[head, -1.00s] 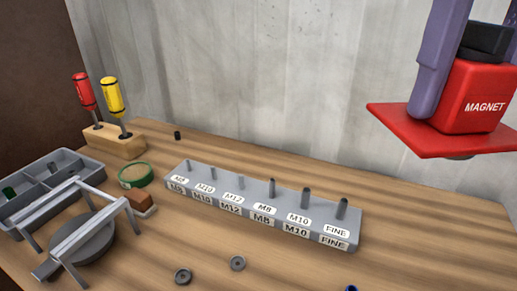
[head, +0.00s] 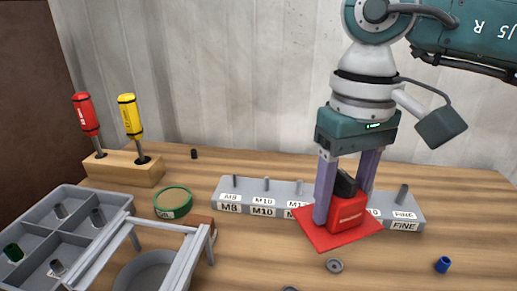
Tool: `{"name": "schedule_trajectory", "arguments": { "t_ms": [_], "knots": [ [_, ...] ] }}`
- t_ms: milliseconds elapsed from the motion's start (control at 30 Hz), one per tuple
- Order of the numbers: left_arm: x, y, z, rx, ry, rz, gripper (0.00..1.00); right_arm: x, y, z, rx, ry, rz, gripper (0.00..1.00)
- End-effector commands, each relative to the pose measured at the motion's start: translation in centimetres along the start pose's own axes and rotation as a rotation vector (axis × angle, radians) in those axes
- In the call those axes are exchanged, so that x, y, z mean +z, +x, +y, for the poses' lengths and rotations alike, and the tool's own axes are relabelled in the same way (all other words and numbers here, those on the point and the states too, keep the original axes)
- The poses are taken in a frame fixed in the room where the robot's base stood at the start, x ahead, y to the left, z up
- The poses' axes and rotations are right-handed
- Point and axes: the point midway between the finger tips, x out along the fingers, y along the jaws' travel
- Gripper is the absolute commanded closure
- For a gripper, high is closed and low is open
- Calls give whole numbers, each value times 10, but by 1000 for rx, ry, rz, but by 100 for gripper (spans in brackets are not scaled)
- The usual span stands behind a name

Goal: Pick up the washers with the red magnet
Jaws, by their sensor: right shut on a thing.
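My right gripper (head: 342,208) is shut on the red magnet (head: 347,214), with its purple fingers on either side of the block. The magnet has a flat red plate at its bottom. It is low, in front of the grey labelled thread gauge block, and hides part of it. A dark washer (head: 335,266) lies on the table just in front of the magnet's plate. A second washer (head: 290,289) shows only partly at the bottom edge. Whether anything sticks to the magnet's underside is hidden. My left gripper is not in view.
The grey block (head: 262,211) with pegs stands behind the magnet. A blue cylinder (head: 443,265) lies at the right. A divided grey tray (head: 93,245), a metal frame (head: 150,250), a green round tin (head: 173,202) and a wooden screwdriver stand (head: 125,170) are at the left.

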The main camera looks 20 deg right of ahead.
Motion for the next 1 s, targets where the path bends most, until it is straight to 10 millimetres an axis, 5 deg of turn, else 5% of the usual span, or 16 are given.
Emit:
{"name": "schedule_trajectory", "arguments": {
  "t_ms": [600, 1000],
  "knots": [
    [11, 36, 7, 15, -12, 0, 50, -1, 53, 0, -1, 0, 3, 100],
    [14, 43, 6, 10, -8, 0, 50, -1, 59, 0, -1, 1, 2, 100]
  ]
}}
